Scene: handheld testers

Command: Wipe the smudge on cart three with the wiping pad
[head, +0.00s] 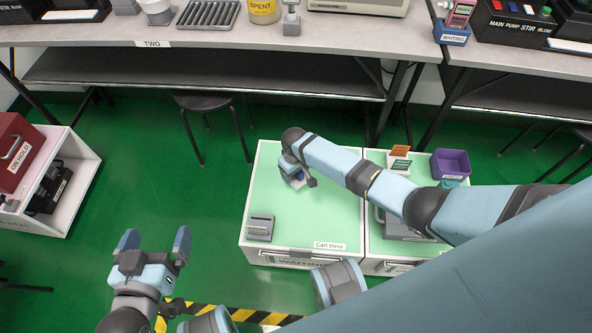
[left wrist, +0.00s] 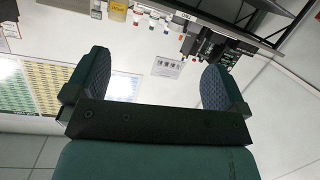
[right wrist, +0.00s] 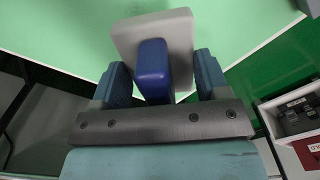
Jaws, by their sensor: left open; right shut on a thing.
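Cart three (head: 310,215) has a light green top, with its name label at the front edge. My right gripper (head: 297,180) is over the back middle of this top, shut on the wiping pad. In the right wrist view the pad (right wrist: 183,35) is a pale grey block with a blue handle (right wrist: 152,72) between the fingers (right wrist: 152,88). The pad is over or on the green top; I cannot tell whether it touches. No smudge shows; the arm and pad hide part of the top. My left gripper (head: 154,244) is open and empty over the floor, left of the cart.
A grey object (head: 260,227) sits at cart three's front left corner. A second green-topped cart adjoins on the right, bearing a purple bin (head: 450,162) and cards (head: 399,152). Bench two (head: 250,36) and a stool (head: 208,102) stand behind. A white shelf unit (head: 75,190) is left.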

